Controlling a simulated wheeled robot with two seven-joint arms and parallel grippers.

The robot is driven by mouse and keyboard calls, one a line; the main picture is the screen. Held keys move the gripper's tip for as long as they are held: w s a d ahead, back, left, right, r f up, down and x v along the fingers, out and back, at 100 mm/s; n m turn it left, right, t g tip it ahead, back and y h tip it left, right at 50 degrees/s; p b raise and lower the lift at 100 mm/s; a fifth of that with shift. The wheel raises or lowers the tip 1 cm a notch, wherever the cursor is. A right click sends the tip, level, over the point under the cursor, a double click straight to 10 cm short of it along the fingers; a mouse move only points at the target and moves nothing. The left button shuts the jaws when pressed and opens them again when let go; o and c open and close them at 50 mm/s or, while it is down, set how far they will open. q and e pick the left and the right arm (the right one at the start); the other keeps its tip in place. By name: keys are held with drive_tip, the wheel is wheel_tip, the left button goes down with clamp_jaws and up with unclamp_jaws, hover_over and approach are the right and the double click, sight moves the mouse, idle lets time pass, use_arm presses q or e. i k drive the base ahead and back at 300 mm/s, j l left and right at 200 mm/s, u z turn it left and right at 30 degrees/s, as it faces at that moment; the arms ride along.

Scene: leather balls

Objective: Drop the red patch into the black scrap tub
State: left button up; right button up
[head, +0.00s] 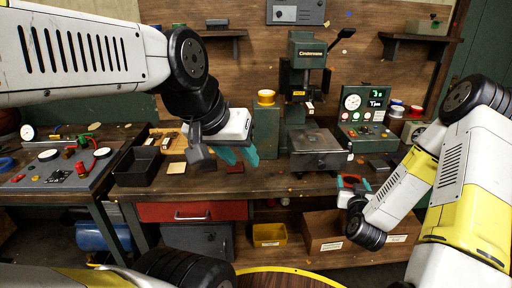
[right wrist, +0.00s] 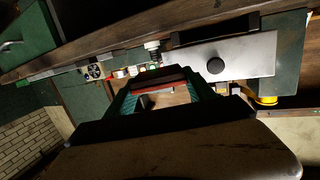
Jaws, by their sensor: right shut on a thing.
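The red patch (right wrist: 158,84) is held between the teal fingers of my right gripper (right wrist: 163,95) in the right wrist view. In the head view, my right gripper (head: 352,184) is low at the bench's front edge, right of centre, with the red patch (head: 351,178) showing between its fingers. The black scrap tub (head: 124,180) sits at the bench's left end, far to the left of my right gripper. My left gripper (head: 238,155) hangs above the bench between the tub and the press, fingers apart, with nothing seen in it.
A beige patch (head: 177,168) and a dark brown-red patch (head: 235,168) lie on the bench (head: 270,182). A green press (head: 305,85) with a metal plate (head: 318,145) stands mid-bench, beside a control box (head: 366,115). A separate table (head: 60,175) is at left.

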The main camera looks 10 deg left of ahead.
sight(140, 166)
drive_tip(key=j+u, duration=0.15)
drive_tip(key=u, duration=0.65)
